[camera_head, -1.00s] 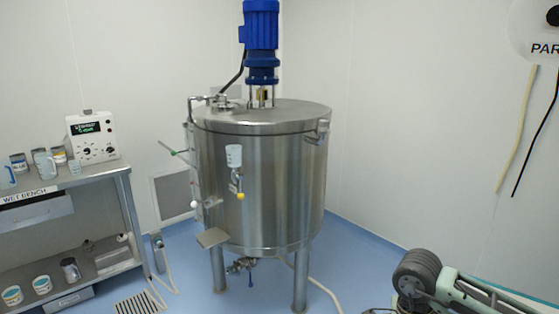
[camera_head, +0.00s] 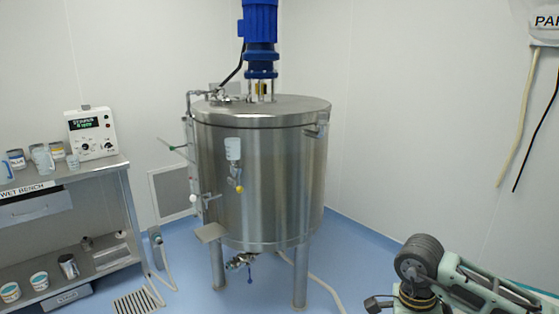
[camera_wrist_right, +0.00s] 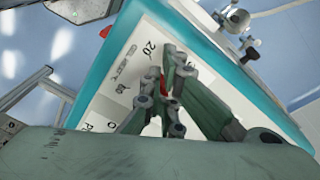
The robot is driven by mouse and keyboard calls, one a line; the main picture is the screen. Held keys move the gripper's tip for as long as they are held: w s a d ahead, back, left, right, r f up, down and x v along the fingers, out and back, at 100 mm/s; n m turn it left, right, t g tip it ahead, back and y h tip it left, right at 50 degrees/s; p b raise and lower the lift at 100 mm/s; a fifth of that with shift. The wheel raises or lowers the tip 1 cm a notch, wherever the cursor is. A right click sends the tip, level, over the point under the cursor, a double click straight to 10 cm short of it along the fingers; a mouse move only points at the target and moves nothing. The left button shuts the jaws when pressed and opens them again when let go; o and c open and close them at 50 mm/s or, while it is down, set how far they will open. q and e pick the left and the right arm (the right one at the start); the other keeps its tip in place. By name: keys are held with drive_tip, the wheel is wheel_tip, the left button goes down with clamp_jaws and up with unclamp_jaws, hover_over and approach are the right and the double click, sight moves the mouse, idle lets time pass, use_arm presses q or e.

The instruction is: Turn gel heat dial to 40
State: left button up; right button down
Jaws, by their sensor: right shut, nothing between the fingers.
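In the right wrist view a white panel with a teal border (camera_wrist_right: 76,105) fills the middle, seen close and tilted. My right gripper (camera_wrist_right: 163,82) is shut and empty in front of the panel. A small red part (camera_wrist_right: 164,88) shows between and behind the fingers; I cannot tell whether it belongs to the dial or whether the fingers touch it. The dial itself is mostly hidden by the fingers. My left gripper is in neither view.
A steel tank (camera_head: 270,170) with a blue motor stands at the centre. The wet bench (camera_head: 120,165) at left holds a control box (camera_head: 91,134) and several cups. My right arm (camera_head: 440,275) shows at lower right.

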drive_tip(key=shift+w+d, duration=0.25)
drive_tip(key=shift+d, duration=0.1)
idle(0.4)
drive_tip(key=shift+w+a+b, duration=0.15)
drive_tip(key=shift+a+b, duration=0.1)
drive_tip(key=shift+b, duration=0.2)
wheel_tip(320, 180, up, 6)
drive_tip(key=a+p, duration=0.1)
drive_tip(key=p, duration=0.2)
drive_tip(key=shift+w, duration=0.4)
